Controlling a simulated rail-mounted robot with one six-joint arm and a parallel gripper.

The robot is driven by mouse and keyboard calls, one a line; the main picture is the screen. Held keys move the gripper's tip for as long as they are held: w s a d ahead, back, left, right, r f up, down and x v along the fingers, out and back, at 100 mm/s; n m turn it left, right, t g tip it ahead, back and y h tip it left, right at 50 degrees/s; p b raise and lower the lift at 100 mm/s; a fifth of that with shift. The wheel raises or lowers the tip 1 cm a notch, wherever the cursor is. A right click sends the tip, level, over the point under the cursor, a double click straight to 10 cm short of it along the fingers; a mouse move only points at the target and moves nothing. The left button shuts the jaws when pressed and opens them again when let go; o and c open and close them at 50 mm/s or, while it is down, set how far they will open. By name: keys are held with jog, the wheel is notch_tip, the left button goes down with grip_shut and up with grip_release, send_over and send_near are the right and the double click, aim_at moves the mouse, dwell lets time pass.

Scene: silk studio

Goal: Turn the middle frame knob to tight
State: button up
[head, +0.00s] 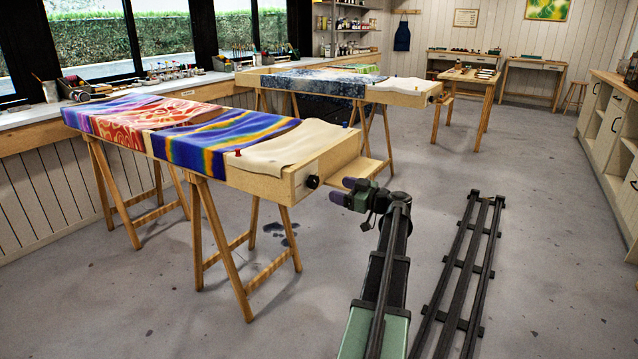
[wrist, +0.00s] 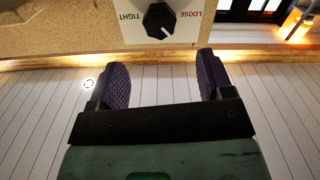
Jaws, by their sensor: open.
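A black knob (head: 312,181) sits on the end face of the near wooden frame (head: 262,182) in the head view. In the wrist view the knob (wrist: 158,19) is on a white plate, with TIGHT at its left and LOOSE at its right. A small white mark shows low on the knob, right of its centre. My gripper (wrist: 161,72) is open and empty, its two purple fingers apart, with the knob beyond the tips and about midway between them. In the head view my gripper (head: 345,190) is right of this knob, with a gap between.
Another frame (head: 400,96) with a dark end knob (head: 431,99) stands behind, and green cloth (head: 355,68) shows farther back. I cannot tell which frame is the middle one. A wooden ledge (wrist: 45,64) crosses the wrist view. Dark floor rails (head: 462,270) run at right; floor around is clear.

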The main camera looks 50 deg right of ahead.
aim_at(316, 183)
jog(key=w, duration=1)
jog(key=shift+w+a, duration=0.1)
jog(key=shift+a, duration=0.25)
jog(key=c, duration=0.9)
jog(key=shift+c, duration=0.2)
jog(key=shift+m, duration=0.4)
jog(key=m, duration=1.2)
jog(key=shift+f+m, duration=0.1)
jog(key=shift+m, duration=0.2)
jog(key=m, duration=1.2)
jog(key=shift+f, duration=0.1)
jog(key=shift+m, duration=0.3)
